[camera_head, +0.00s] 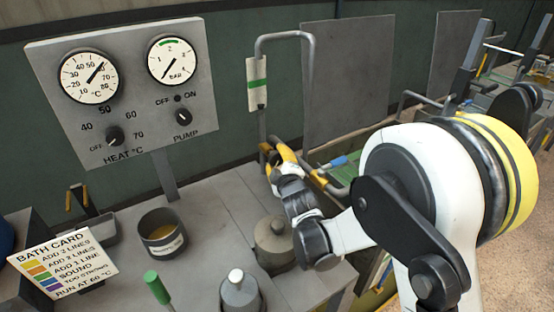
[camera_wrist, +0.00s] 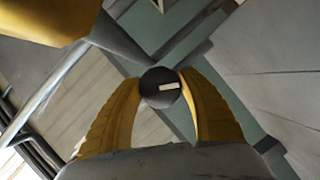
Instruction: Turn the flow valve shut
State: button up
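In the wrist view a dark round knob with a pale bar mark, which looks like the flow valve (camera_wrist: 161,88), sits between the yellow fingers of my gripper (camera_wrist: 160,82). One fingertip is against each side of it, and the pale bar lies nearly level in the picture. In the head view my gripper (camera_head: 273,154) is at the foot of the bent grey pipe (camera_head: 262,125), below a tag with a green band (camera_head: 257,83). The knob is hidden there behind the fingers.
A gauge panel (camera_head: 130,90) with two dials stands at the left. Below it are a grey pot (camera_head: 163,233), a bath card (camera_head: 62,264), a green-handled tool (camera_head: 155,285) and lidded vessels (camera_head: 240,292). Racks with rails (camera_head: 470,60) are at the right.

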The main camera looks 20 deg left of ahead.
jog(key=shift+d+m+g, duration=0.1)
jog(key=shift+m+g, duration=0.5)
jog(key=shift+m, duration=0.4)
jog(key=shift+m+g+y+p, duration=0.3)
jog(key=shift+m+g+p, duration=0.1)
jog(key=shift+m, duration=0.4)
jog(key=o, duration=1.2)
jog(key=shift+c, duration=0.2)
jog(key=shift+s, duration=0.1)
jog(key=v, duration=1.1)
jog(key=shift+s+d, duration=0.25)
jog(key=shift+s, duration=0.05)
